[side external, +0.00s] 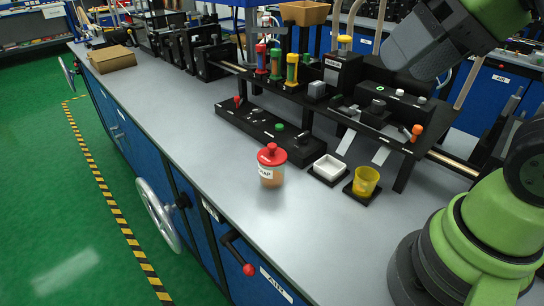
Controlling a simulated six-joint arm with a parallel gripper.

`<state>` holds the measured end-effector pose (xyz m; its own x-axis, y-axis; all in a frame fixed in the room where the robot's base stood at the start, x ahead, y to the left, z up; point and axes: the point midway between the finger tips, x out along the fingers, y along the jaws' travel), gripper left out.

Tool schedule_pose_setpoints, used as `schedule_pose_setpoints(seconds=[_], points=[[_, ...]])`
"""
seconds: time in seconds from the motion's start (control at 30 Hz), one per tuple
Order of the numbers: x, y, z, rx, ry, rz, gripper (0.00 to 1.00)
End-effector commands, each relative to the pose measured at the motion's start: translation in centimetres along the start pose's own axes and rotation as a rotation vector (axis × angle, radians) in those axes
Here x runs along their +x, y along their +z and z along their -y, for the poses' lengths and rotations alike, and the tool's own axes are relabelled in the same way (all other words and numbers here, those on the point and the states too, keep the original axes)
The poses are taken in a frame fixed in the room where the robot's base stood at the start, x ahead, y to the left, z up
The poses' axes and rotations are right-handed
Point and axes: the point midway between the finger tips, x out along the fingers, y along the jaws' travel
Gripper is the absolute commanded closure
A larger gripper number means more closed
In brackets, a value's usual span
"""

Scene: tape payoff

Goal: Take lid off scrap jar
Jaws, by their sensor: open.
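The scrap jar (271,178) stands upright on the grey bench, right of the front edge. It is a clear jar with brownish contents and a white label ending in "RAP". Its red lid (272,157) sits on top, with a round red knob in the middle. My gripper (415,65) is at the upper right, a grey block on the green arm. It is open, well above and to the right of the jar, and touches nothing that I can see. Its fingertips are hard to make out.
A white tray (328,169) and a yellow cup (366,181) stand right of the jar. Behind them is a black rack (375,125) with coloured bottles and a low black fixture (262,129). A cardboard box (112,60) lies far left. The bench in front is clear.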

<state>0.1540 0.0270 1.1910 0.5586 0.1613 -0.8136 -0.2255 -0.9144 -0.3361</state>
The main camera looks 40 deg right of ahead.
Motion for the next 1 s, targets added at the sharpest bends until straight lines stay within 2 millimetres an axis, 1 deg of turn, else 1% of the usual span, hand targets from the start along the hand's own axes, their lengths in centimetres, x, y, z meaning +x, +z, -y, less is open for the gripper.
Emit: schedule_pose_setpoints(seconds=[0.07, 0.17, 0.27, 0.37, 0.47, 0.5, 0.57, 0.6, 0.7, 0.73, 0.83, 1.0], points=[[0.7, -1.5, 0.5, -0.023, 0.023, 0.045, 0.49], [2.2, -3.9, 1.2, -0.065, 0.058, 0.114, 0.49], [4.4, -6.3, 1.9, -0.112, 0.095, 0.188, 0.49], [7.3, -8.2, 2.3, -0.159, 0.130, 0.262, 0.49], [10.7, -9.7, 2.5, -0.204, 0.164, 0.336, 0.49], [12.2, -10.2, 2.5, -0.224, 0.177, 0.366, 0.49], [14.5, -10.6, 2.5, -0.250, 0.196, 0.410, 0.49], [15.9, -10.8, 2.4, -0.268, 0.208, 0.436, 0.49], [19.2, -10.9, 2.0, -0.304, 0.233, 0.495, 0.49], [20.0, -10.9, 1.9, -0.313, 0.239, 0.509, 0.49], [22.1, -10.7, 1.6, -0.336, 0.254, 0.543, 0.49], [23.9, -10.2, 1.1, -0.351, 0.264, 0.570, 0.49]])
